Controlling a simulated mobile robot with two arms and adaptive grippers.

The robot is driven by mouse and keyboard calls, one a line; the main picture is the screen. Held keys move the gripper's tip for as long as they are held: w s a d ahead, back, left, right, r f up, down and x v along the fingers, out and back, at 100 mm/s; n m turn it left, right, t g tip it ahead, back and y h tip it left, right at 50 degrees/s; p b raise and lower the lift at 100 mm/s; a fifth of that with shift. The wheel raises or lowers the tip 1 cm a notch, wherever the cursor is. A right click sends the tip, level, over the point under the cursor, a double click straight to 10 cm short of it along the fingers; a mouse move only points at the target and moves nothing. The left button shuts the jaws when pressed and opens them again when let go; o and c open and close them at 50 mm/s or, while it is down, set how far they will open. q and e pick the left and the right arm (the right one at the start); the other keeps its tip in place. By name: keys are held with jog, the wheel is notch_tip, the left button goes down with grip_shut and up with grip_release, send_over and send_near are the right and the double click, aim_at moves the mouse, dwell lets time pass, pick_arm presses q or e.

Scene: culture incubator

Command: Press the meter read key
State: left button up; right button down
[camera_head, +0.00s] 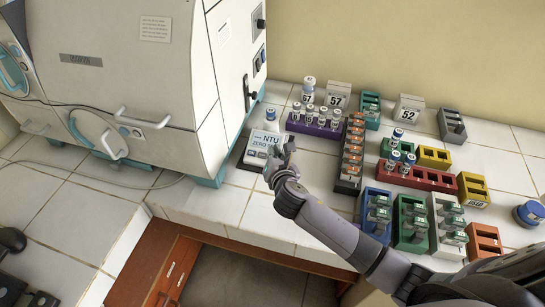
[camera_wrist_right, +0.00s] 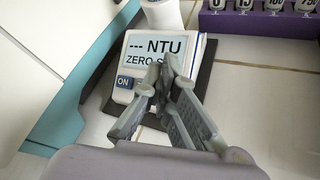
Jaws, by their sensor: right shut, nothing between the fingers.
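The meter (camera_head: 257,154) is a small white device on a dark base, on the tiled bench beside the incubator. Its screen reads "--- NTU" and "ZERO S…", the rest hidden, in the right wrist view (camera_wrist_right: 150,50). A blue "ON" key (camera_wrist_right: 124,82) shows at its lower left. My right gripper (camera_head: 281,151) is shut and empty, with its fingertips over the meter's front right part. In the wrist view the fingers (camera_wrist_right: 168,75) cover the lower right of the meter, so the read key is hidden. I cannot tell whether they touch it. My left gripper is out of view.
The large white incubator (camera_head: 182,75) stands close at the left. A purple vial rack (camera_head: 313,127) stands behind the meter, and a black rack (camera_head: 348,187) to its right. Coloured racks, including a red one (camera_head: 432,178), fill the right bench.

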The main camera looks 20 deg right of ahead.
dwell(0.7)
jog(key=shift+w+d+f, duration=0.15)
jog(key=shift+f, duration=0.25)
jog(key=shift+w+f, duration=0.15)
jog(key=shift+f, duration=0.2)
dwell(0.5)
dwell(0.3)
jog(key=shift+s+r+p, duration=0.35)
jog(key=shift+r+p, duration=0.35)
jog(key=shift+p, duration=0.1)
jog(key=shift+r, duration=0.1)
jog(key=shift+s+a+r+p, duration=0.15)
jog(key=shift+a+r+p, duration=0.1)
jog(key=shift+r+p, duration=0.45)
jog(key=r+p, duration=0.1)
jog(key=s+r+p, duration=0.1)
jog(key=a+r+p, duration=0.1)
jog(key=shift+s+p, duration=0.3)
jog(key=shift+p, duration=0.1)
